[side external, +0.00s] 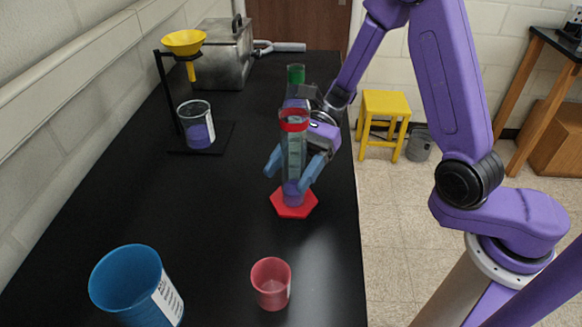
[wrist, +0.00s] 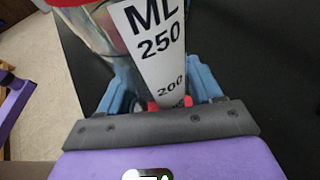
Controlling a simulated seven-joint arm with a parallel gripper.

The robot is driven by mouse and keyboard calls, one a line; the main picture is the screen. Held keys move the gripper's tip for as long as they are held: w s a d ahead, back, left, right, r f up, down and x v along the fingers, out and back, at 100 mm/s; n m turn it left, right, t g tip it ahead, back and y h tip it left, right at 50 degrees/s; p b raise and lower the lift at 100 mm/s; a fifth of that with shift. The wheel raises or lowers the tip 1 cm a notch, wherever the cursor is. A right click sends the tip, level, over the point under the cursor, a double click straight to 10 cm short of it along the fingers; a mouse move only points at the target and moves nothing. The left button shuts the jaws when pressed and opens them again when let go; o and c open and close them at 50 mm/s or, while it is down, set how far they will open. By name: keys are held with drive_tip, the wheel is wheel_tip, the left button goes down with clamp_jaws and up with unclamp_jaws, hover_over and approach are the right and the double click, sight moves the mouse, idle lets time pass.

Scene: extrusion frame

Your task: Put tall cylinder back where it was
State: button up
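The tall cylinder (side external: 293,155) is a clear graduated cylinder with a red collar near the top, purple at the bottom and a red hexagonal base (side external: 294,204). It stands upright near the right edge of the black bench. Its white scale strip (wrist: 158,45) fills the upper middle of the wrist view. My gripper (side external: 288,178) reaches in from behind, with one blue finger on each side of the lower part of the cylinder. I cannot tell whether the fingers press on it. In the wrist view, the fingers (wrist: 160,98) flank the cylinder too.
A green-topped vessel (side external: 296,74) stands behind my gripper, partly hidden. A blue beaker (side external: 130,285) and a pink cup (side external: 271,284) stand in front. A purple-filled beaker (side external: 196,127) sits under a yellow funnel (side external: 183,42) at left. The middle bench is clear.

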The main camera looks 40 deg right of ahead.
drive_tip(key=shift+o, duration=0.2)
drive_tip(key=shift+r, duration=0.2)
drive_tip(key=v, duration=1.2)
drive_tip(key=s+d+f+n+t+h, duration=0.1)
drive_tip(key=s+d+n+h, duration=0.2)
drive_tip(key=s+n+h, duration=0.3)
drive_tip(key=s+d+f+n+t+h, duration=0.1)
drive_tip(key=s+n+h, duration=0.5)
drive_tip(key=s+n, duration=0.9)
drive_tip(key=d+n+t, duration=0.1)
drive_tip(key=d+n, duration=0.1)
drive_tip(key=n, duration=0.4)
drive_tip(key=shift+s+f+n+t+h, duration=0.25)
drive_tip(key=shift+s+n+t+h, duration=0.05)
drive_tip(key=shift+s, duration=0.1)
